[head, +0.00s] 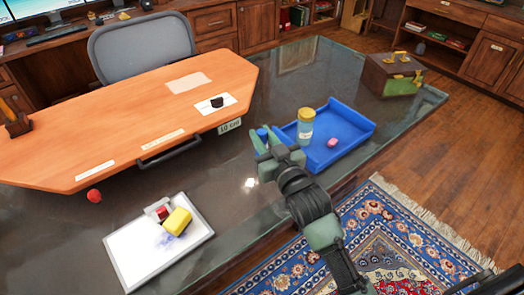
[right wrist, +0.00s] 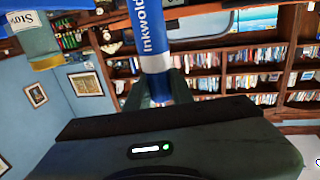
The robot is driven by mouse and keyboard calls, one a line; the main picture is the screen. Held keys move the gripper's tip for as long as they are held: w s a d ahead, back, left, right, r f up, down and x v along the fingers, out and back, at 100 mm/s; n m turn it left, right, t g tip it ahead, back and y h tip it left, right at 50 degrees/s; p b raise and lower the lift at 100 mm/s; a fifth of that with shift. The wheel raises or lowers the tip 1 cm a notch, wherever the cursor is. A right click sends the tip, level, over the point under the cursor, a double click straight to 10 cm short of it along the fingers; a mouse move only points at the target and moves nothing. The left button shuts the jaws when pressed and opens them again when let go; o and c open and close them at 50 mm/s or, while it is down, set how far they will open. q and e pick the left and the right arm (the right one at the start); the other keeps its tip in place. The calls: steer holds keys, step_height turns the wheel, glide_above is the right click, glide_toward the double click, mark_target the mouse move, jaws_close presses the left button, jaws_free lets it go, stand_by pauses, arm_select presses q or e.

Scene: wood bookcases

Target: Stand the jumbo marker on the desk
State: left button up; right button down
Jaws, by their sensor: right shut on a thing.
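The jumbo marker (right wrist: 150,38) is a thick blue cylinder with a white band and white lettering, seen close up in the right wrist view. My right gripper (head: 262,141) is shut on it; in the right wrist view the fingers (right wrist: 157,92) close around its lower visible part. In the head view only a small blue piece of the marker (head: 262,133) shows between the fingers, so its tilt and whether it touches the desk are unclear. The grey stone-like desk top (head: 245,215) lies below. My left gripper is not in view.
A blue tray (head: 352,146) with a pink block (head: 332,142) and a yellow-lidded jar (head: 305,127) are right beside the gripper. A white cube (head: 250,183), whiteboard (head: 126,250) with yellow sponge (head: 177,221), orange board (head: 110,130) and chest (head: 385,75) occupy other parts.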

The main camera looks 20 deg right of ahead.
steer(key=shift+f, duration=2.45)
steer(key=shift+f, duration=0.1)
steer(key=c, duration=1.2)
jaws_free()
steer(key=shift+c, duration=0.2)
steer(key=s+d+b, duration=0.1)
steer(key=s, duration=1.1)
steer(key=shift+d, duration=0.3)
